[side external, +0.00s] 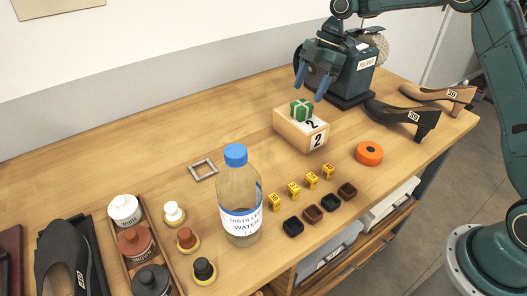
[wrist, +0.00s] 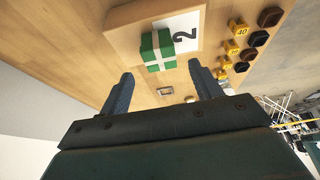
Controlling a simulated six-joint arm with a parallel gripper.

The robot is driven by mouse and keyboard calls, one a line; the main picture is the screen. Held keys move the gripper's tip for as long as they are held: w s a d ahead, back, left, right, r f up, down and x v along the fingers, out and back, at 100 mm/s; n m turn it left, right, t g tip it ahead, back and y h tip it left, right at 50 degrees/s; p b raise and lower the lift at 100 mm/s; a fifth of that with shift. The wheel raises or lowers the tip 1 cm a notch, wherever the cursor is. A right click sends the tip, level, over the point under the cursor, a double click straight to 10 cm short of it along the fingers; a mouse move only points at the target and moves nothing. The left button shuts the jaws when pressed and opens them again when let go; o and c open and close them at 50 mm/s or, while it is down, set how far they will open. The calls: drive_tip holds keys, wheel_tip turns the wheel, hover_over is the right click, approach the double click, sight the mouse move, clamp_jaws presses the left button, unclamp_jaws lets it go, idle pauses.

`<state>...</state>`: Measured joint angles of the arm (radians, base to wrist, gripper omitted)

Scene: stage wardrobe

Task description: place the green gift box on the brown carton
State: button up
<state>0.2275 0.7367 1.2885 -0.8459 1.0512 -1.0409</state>
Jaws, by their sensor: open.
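The green gift box (side external: 302,110) with a white ribbon sits on top of the brown carton (side external: 291,131), which carries a white label marked 2. In the wrist view the green gift box (wrist: 158,50) rests on the carton (wrist: 125,27), partly over the label's edge. My gripper (side external: 316,84) is open and empty, a little above and behind the gift box. In the wrist view both fingers of my gripper (wrist: 160,85) are spread apart, with the gift box beyond their tips and not touching them.
A dark green machine (side external: 350,70) stands close behind my gripper. Heeled shoes (side external: 405,117) and an orange roll (side external: 369,153) are to the right. A water bottle (side external: 238,195), yellow markers (side external: 294,190) and dark small trays (side external: 312,214) are in front. The table's left middle is mostly clear.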

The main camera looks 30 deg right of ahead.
drive_tip(key=v, duration=0.6)
idle(0.3)
drive_tip(key=shift+d+r, duration=0.1)
drive_tip(key=shift+r, duration=0.05)
idle(0.5)
drive_tip(key=s+a+r+m+t+h, duration=0.1)
drive_tip(key=s+a+r+m+t, duration=0.15)
drive_tip(key=s+r+m, duration=0.45)
drive_tip(key=s+a+r+m+t, duration=0.1)
drive_tip(key=s+a+r+m, duration=0.1)
drive_tip(key=s+a+r, duration=0.5)
drive_tip(key=s+d+f+m+h, duration=0.1)
drive_tip(key=s+d+f+m, duration=0.1)
drive_tip(key=s, duration=0.5)
drive_tip(key=s+d+f+m+t+h, duration=0.1)
drive_tip(key=s+d+f+m, duration=0.1)
drive_tip(key=s, duration=0.5)
drive_tip(key=s+d+f+m+t+h, duration=0.1)
drive_tip(key=s+d+f+m, duration=0.2)
drive_tip(key=s, duration=0.5)
drive_tip(key=shift+f+m, duration=0.45)
drive_tip(key=shift+m, duration=0.55)
